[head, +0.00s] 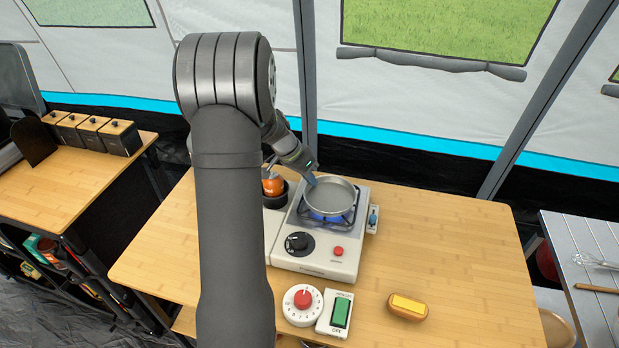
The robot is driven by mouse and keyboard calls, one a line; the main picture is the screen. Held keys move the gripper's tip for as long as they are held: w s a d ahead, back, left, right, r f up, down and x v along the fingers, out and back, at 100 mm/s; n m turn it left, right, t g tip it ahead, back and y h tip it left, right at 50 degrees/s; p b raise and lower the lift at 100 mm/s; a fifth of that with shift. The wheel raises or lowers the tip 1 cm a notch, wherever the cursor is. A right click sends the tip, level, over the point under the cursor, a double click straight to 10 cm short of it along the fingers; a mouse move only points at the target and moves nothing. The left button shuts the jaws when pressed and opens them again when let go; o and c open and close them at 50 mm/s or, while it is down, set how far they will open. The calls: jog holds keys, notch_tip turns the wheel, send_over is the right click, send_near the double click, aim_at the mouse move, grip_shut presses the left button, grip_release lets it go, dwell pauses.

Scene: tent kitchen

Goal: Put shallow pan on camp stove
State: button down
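The shallow grey pan (331,196) is over the burner of the white camp stove (321,257), at the middle of the wooden table. It looks about level; I cannot tell whether it rests on the black grate or is held just above it. Blue shows under its front edge. My gripper (312,178) is at the pan's back left rim. Its fingers are small and partly hidden, and no pan handle shows, so I cannot tell whether it grips the pan.
A red dial (302,302) and a green switch (340,314) are in front of the stove. A hot dog bun (408,307) lies to their right. The table's right side (455,245) is clear.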

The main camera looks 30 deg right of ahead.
jog(key=shift+f, duration=0.1)
jog(key=c, duration=1.7)
grip_release()
jog(key=v, duration=1.2)
jog(key=shift+w, duration=0.1)
jog(key=shift+d, duration=0.1)
jog(key=x, duration=1.1)
jog(key=shift+d+f, duration=0.2)
jog(key=shift+f, duration=0.1)
jog(key=shift+r, duration=1.65)
